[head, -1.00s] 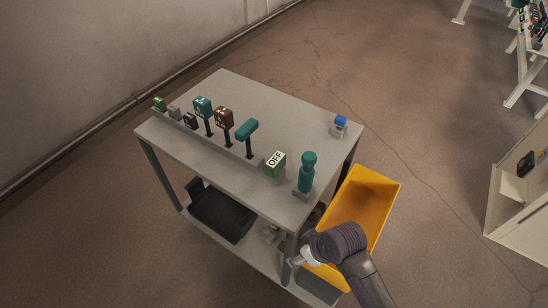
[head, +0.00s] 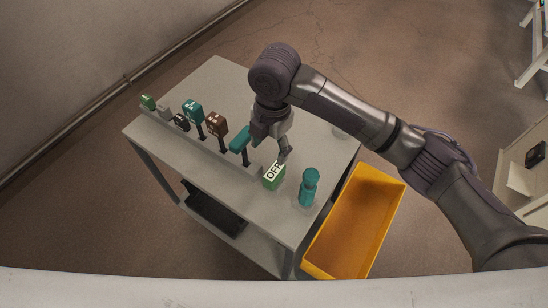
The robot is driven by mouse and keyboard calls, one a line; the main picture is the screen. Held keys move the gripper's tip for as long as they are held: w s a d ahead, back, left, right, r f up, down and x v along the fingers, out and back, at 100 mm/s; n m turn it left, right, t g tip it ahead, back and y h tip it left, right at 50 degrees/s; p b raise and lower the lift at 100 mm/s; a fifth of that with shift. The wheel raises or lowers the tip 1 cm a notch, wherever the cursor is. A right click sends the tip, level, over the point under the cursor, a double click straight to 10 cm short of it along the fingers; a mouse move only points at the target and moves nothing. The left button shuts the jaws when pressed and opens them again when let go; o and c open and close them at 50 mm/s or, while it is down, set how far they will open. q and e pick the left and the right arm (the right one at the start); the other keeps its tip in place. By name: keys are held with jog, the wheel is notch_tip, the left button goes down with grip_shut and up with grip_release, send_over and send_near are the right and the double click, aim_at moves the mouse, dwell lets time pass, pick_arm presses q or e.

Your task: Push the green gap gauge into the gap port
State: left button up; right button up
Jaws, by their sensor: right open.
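My right gripper (head: 271,152) is open and empty. It points down over the table, beside a teal T-shaped handle (head: 239,138) and just behind a green block marked OFF (head: 273,176). I cannot tell whether a finger touches either one. A small green block (head: 148,102) stands at the far left end of the row. A teal handled tool (head: 309,188) stands upright at the right end. I cannot tell which green piece is the gap gauge. I cannot make out the gap port. My left gripper is not in view.
The row on the grey table (head: 215,75) also holds a teal tag (head: 193,111), a brown tag (head: 217,127) and small grey and black pieces. A yellow bin (head: 350,230) stands right of the table. My right arm covers part of the tabletop's right side.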

jog(key=w+r, duration=0.1)
jog(key=p, duration=0.1)
send_over(274, 171)
jog(key=shift+n+h, duration=0.3)
jog(key=shift+n, duration=0.1)
notch_tip(274, 171, down, 7)
jog(key=shift+s+a, duration=0.1)
jog(key=shift+f, duration=0.3)
notch_tip(274, 171, down, 2)
jog(key=shift+f+p, duration=0.2)
jog(key=shift+p, duration=0.7)
notch_tip(274, 171, down, 2)
jog(key=shift+f, duration=0.45)
jog(key=shift+c, duration=0.4)
jog(key=c, duration=1.1)
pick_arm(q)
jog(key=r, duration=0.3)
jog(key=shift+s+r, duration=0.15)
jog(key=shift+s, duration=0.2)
pick_arm(e)
grip_shut()
